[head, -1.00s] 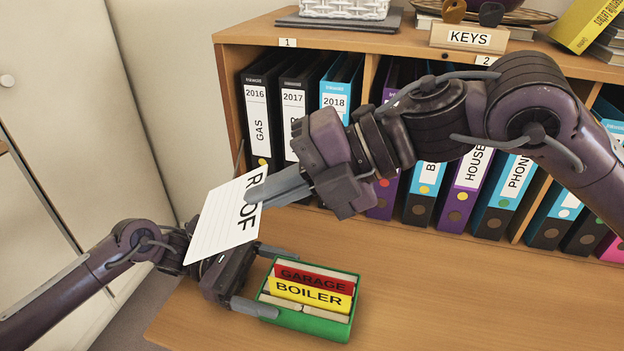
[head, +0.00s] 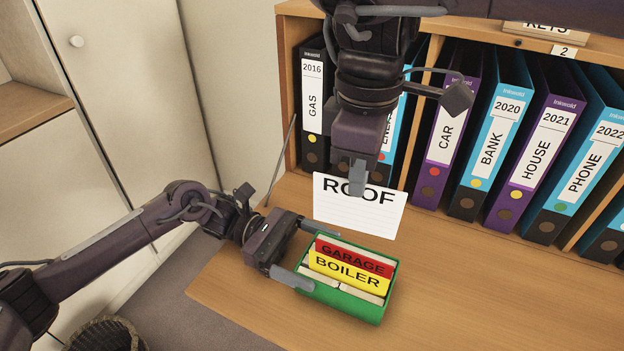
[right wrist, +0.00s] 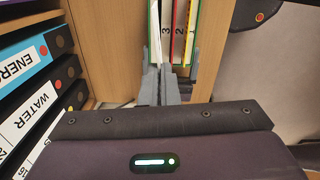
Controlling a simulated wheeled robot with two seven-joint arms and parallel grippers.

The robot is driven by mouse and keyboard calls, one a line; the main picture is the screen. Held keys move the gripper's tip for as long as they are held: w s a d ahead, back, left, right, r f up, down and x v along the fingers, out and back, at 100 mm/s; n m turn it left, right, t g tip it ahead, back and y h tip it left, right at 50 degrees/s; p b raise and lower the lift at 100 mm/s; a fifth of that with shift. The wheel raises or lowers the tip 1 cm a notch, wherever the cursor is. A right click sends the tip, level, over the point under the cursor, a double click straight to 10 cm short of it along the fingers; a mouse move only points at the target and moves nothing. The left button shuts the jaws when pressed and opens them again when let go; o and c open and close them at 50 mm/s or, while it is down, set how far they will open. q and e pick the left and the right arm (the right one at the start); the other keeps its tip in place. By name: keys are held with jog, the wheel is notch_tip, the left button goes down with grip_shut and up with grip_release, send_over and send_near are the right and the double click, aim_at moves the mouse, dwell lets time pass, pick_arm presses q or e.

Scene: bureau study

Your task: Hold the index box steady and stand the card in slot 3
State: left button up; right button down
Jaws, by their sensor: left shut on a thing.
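The green index box (head: 357,304) sits on the desk with a red GARAGE card (head: 352,259) and a yellow BOILER card (head: 343,271) standing in it. My left gripper (head: 306,254) is shut on the box's left end. My right gripper (head: 357,178) points down and is shut on the top edge of the white ROOF card (head: 352,214). The card hangs upright, its lettering facing me, at the far side of the box; its exact height over the box is unclear. The right wrist view shows small digits by the box's slots, beyond the fingers (right wrist: 167,88).
A shelf of binders, such as the purple CAR binder (head: 447,135), stands close behind the card and my right arm. The desk (head: 470,300) is clear to the right of the box. A cabinet (head: 125,110) stands at the left.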

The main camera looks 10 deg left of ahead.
aim_at(360, 226)
jog(key=shift+m, duration=0.6)
jog(key=shift+w+d+f, duration=0.1)
jog(key=shift+d+f, duration=0.1)
jog(key=shift+f, duration=0.75)
jog(key=shift+s+d+f, duration=0.1)
jog(key=shift+d+f, duration=0.1)
jog(key=shift+f, duration=0.75)
jog(key=shift+w+d+f, duration=0.1)
jog(key=shift+d+f, duration=0.1)
jog(key=shift+f, duration=0.75)
jog(key=shift+f, duration=2.9)
dwell(0.3)
jog(key=c, duration=2.1)
grip_release()
jog(key=o, duration=0.4)
jog(key=shift+o, duration=0.5)
jog(key=o, duration=0.5)
jog(key=shift+c, duration=0.2)
jog(key=shift+g, duration=0.3)
